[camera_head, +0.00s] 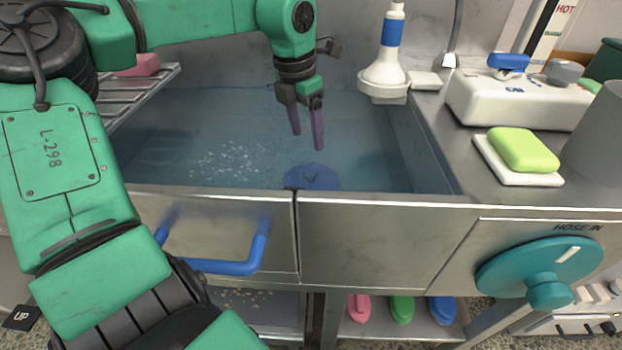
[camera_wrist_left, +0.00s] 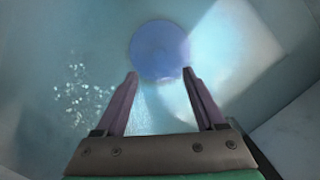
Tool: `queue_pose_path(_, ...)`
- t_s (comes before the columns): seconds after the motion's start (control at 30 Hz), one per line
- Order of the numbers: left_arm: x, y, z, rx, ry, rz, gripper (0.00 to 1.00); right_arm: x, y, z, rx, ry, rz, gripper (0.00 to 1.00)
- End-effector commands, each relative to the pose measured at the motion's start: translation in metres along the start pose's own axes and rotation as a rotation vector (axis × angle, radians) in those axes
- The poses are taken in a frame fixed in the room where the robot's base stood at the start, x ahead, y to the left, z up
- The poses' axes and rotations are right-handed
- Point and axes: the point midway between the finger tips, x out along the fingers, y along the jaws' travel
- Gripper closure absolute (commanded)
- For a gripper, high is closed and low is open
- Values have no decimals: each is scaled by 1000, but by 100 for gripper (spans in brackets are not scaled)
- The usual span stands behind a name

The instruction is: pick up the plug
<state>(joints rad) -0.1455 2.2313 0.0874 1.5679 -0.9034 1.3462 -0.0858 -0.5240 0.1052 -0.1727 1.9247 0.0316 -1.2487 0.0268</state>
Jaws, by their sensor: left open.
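The plug looks to be the round blue disc (camera_head: 312,177) low in the water-filled basin, close to its front wall. In the left wrist view the blue disc (camera_wrist_left: 159,50) lies beyond my fingertips, a little above the middle of the picture. My left gripper (camera_head: 307,142) points down into the basin with its purple fingers apart and nothing between them. It also shows in the left wrist view (camera_wrist_left: 160,74), open, with a gap between the fingertips and the disc. My right gripper is out of view.
The steel basin's front rim (camera_head: 390,199) runs close by the disc. A white nozzle with a blue band (camera_head: 390,60) stands at the back right. A green soap bar (camera_head: 523,150) sits on the right counter. A wire rack (camera_head: 140,88) is at the left. Bubbles float left of the disc.

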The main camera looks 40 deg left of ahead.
Motion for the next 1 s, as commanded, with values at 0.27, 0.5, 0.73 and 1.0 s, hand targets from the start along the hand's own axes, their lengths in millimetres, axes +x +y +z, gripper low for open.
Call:
queue_pose_path(0.27,56,0,-2,0,3,0,29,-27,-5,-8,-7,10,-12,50)
queue_pose_path(0.5,100,1,-6,0,3,-1,29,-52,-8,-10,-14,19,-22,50)
queue_pose_path(0.73,105,1,-5,1,-1,0,29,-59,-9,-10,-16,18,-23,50)
queue_pose_path(1.0,105,1,-5,1,-1,0,100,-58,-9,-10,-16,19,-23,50)
